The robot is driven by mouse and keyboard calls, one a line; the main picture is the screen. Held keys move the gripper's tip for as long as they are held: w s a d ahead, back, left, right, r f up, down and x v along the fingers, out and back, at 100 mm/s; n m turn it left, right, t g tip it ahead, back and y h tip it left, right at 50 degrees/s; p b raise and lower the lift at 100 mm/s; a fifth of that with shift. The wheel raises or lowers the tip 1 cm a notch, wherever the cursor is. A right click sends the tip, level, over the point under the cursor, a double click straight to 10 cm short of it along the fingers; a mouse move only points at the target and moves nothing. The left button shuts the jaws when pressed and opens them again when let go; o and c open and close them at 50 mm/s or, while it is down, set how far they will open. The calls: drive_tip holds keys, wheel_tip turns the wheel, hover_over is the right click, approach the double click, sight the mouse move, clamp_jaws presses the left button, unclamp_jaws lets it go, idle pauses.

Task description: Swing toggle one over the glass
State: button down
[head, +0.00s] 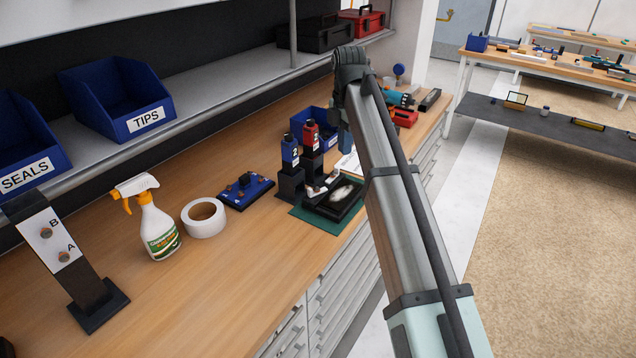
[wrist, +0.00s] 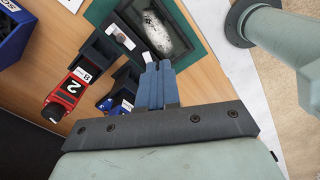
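A black frame (head: 350,212) lies on a green mat (head: 312,219) with a pale, mottled oval surface (head: 342,195). They show at the top of the wrist view as the frame (wrist: 192,52) and the oval (wrist: 172,35). A small grey piece with a white end (wrist: 118,33) sits at the frame's edge; I cannot tell which toggle it is. My gripper (wrist: 152,68) has its blue fingers together, just beside the frame. A small white piece (wrist: 147,57) shows by the fingertips; I cannot tell whether they touch. My arm partly hides the gripper in the head view.
A red bottle (wrist: 62,93) and a blue bottle (head: 289,150) stand on black stands close to the frame. A blue fixture (head: 246,190), tape roll (head: 204,217) and spray bottle (head: 158,230) are to the left.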

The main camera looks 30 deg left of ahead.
drive_tip(key=s+d+f+m+g+y, duration=0.1)
drive_tip(key=d+f, duration=0.2)
drive_tip(key=d, duration=0.2)
drive_tip(key=s+d+f+y, duration=0.1)
drive_tip(key=d+f, duration=0.2)
drive_tip(key=d, duration=0.3)
drive_tip(key=s+a+r+n+y, duration=0.1)
drive_tip(key=s+a+y, duration=0.4)
drive_tip(key=shift+g, duration=0.4)
drive_tip(key=x, duration=0.9)
drive_tip(key=shift+w+a+f, duration=0.15)
drive_tip(key=shift+a+f, duration=0.05)
drive_tip(key=shift+a, duration=0.2)
drive_tip(key=shift+w+a+r, duration=0.1)
drive_tip(key=shift+w+a, duration=0.2)
drive_tip(key=shift+a, duration=0.25)
drive_tip(key=shift+w+a, duration=0.3)
drive_tip(key=shift+a, duration=0.3)
drive_tip(key=shift+w+a, duration=0.25)
drive_tip(key=shift+a, duration=0.4)
